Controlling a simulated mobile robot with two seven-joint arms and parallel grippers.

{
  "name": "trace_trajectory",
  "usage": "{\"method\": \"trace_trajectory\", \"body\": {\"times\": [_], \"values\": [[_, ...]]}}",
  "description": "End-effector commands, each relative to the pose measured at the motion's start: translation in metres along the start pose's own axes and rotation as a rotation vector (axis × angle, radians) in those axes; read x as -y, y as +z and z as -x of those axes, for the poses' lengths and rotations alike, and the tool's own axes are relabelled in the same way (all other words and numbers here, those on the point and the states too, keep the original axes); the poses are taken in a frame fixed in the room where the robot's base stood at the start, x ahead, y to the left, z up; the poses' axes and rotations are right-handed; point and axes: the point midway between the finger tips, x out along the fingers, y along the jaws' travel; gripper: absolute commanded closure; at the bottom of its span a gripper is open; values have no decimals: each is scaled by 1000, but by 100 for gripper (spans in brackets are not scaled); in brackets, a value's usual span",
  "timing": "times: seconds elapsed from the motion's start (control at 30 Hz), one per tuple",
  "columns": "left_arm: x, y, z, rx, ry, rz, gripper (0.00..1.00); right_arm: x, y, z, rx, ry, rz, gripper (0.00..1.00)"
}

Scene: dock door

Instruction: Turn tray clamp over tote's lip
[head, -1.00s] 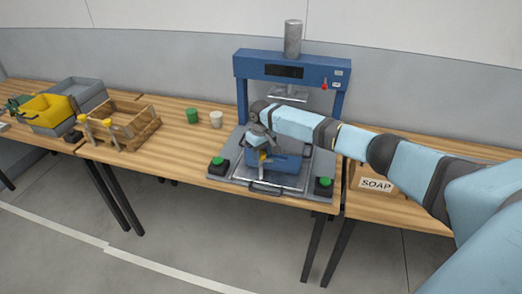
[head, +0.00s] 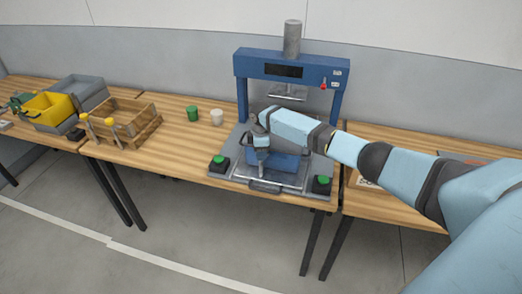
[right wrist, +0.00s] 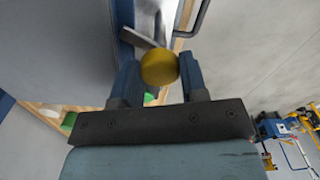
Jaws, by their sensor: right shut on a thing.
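The blue tote (head: 287,163) sits on the grey metal tray (head: 306,178) on the bed of the blue press. My right gripper (head: 261,161) is at the tote's left front part, and its fingers hide some of it. In the right wrist view my right gripper (right wrist: 160,75) is shut on the round yellow knob (right wrist: 160,67) of the tray clamp. The clamp's flat metal arm (right wrist: 136,38) shows just beyond the knob, near a blue edge. I cannot tell whether it lies over the tote's lip. My left gripper is not in view.
The blue press (head: 285,69) stands over the tray. Green buttons (head: 219,160) (head: 322,181) flank the tray's front. A green cup (head: 192,114) and a white cup (head: 216,117) stand left of the press. A wooden crate (head: 135,134) and yellow bin (head: 47,107) stand farther left.

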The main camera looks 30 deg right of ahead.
Motion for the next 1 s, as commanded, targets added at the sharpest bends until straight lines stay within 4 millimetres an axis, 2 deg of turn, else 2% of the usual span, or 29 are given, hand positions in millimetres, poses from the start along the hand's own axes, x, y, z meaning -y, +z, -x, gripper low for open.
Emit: {"method": "trace_trajectory", "body": {"times": [0.2, 0.5, 1.0], "values": [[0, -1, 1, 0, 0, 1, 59, 0, -1, 1, -2, 1, 189, 84], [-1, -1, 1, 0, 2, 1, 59, 0, -1, 1, -3, 1, 385, 84], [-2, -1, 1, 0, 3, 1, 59, 0, -1, 1, -3, 1, 487, 84]]}}
